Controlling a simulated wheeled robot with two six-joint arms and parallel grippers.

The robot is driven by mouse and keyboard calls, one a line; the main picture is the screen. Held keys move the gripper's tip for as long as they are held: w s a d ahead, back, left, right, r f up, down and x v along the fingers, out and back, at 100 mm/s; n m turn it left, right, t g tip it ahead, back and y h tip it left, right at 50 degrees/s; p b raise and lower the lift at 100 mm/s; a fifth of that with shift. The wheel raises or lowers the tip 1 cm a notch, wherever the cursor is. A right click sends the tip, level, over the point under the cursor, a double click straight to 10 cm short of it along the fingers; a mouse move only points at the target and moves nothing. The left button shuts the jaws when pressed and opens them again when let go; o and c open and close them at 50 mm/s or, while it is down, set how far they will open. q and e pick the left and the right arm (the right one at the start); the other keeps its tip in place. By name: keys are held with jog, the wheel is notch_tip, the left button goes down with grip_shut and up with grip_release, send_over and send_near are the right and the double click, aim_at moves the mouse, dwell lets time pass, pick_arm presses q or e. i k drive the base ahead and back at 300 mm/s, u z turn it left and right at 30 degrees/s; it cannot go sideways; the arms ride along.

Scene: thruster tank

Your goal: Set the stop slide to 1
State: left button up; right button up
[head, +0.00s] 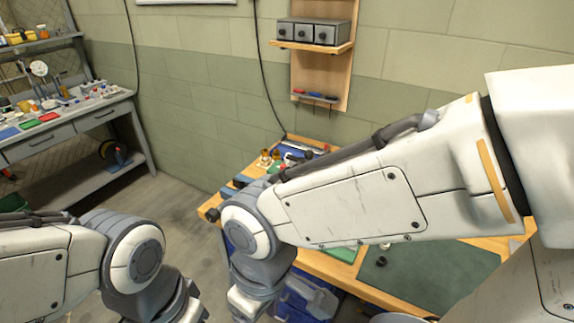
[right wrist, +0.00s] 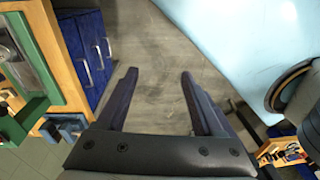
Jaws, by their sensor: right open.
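I cannot make out the stop slide in either view. My right gripper (right wrist: 158,72) is open and empty in the right wrist view, its two dark fingers apart over bare grey floor. In the head view my right arm crosses in front of the workbench and hides part of it. My left arm shows at the lower left of the head view, but its gripper fingers are not in the picture. A large pale blue surface (right wrist: 225,35) fills the upper right of the wrist view; I cannot tell what it belongs to.
The wooden workbench (head: 400,298) carries a dark green mat (head: 440,275). Blue drawers (right wrist: 88,45) stand beside the gripper in the wrist view. A wall shelf (head: 325,46) holds grey boxes. A grey side bench (head: 75,135) stands at the left, with open floor (head: 155,195) between.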

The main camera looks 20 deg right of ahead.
aim_at(292, 163)
jog(key=z, duration=0.45)
jog(key=i, duration=0.85)
jog(key=u, duration=0.3)
